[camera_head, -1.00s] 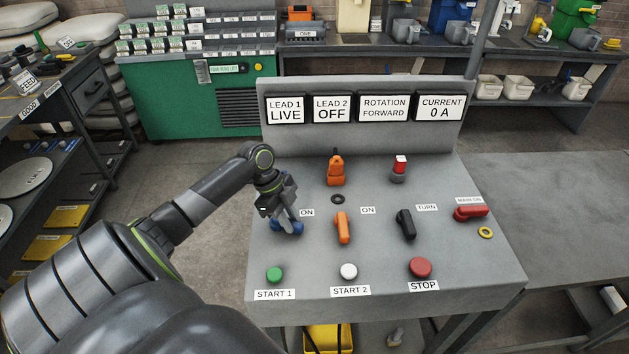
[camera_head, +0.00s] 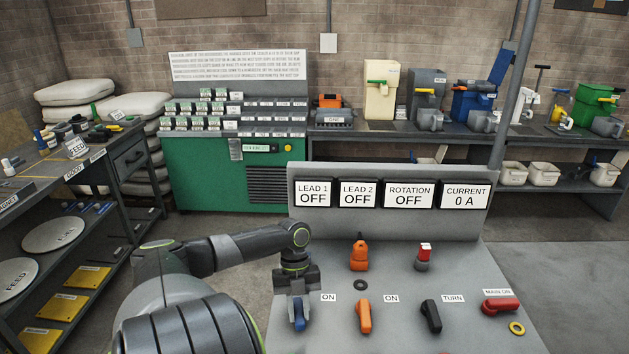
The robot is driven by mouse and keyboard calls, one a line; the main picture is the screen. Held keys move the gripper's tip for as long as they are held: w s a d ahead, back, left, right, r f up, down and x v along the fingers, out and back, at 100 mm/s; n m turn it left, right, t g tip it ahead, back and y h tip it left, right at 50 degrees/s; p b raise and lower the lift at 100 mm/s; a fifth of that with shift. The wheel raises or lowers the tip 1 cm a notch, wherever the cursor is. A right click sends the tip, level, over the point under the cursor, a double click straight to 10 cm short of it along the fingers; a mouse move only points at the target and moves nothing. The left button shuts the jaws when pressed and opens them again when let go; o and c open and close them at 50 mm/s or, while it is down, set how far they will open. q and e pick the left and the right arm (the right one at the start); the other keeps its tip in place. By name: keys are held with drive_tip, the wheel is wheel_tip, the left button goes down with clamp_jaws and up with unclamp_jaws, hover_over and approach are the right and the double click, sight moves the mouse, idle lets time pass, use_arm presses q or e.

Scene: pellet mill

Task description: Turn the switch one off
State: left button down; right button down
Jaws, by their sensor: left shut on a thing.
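A blue rotary switch (camera_head: 299,318) stands at the left of the grey control panel (camera_head: 455,262), left of an "ON" label. Its handle points toward the panel's front. My left gripper (camera_head: 297,300) comes down on it from above and is shut on it, hiding its upper part. The display "LEAD 1" (camera_head: 313,193) reads OFF. "LEAD 2" (camera_head: 357,193) and "ROTATION" (camera_head: 409,194) also read OFF, and "CURRENT" (camera_head: 465,195) reads 0 A. My right gripper is not in view.
An orange switch (camera_head: 364,317), a black switch (camera_head: 431,316) and a red "MAIN ON" handle (camera_head: 500,304) stand right of the gripper. An orange plug (camera_head: 359,255) and a red-topped part (camera_head: 423,256) stand behind them. A green cabinet (camera_head: 205,181) is farther back.

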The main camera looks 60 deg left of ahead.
use_arm(q)
drive_tip(key=shift+s+a+m+g+b, duration=0.25)
drive_tip(key=shift+m+g+b, duration=0.05)
drive_tip(key=shift+m, duration=0.8)
drive_tip(key=shift+r+y, duration=0.1)
drive_tip(key=shift+y, duration=0.2)
drive_tip(key=c, duration=1.2)
unclamp_jaws()
drive_tip(key=shift+s, duration=0.1)
drive_tip(key=shift+c, duration=0.2)
drive_tip(key=b+v, duration=0.2)
drive_tip(key=v, duration=1.5)
drive_tip(key=shift+a, duration=0.15)
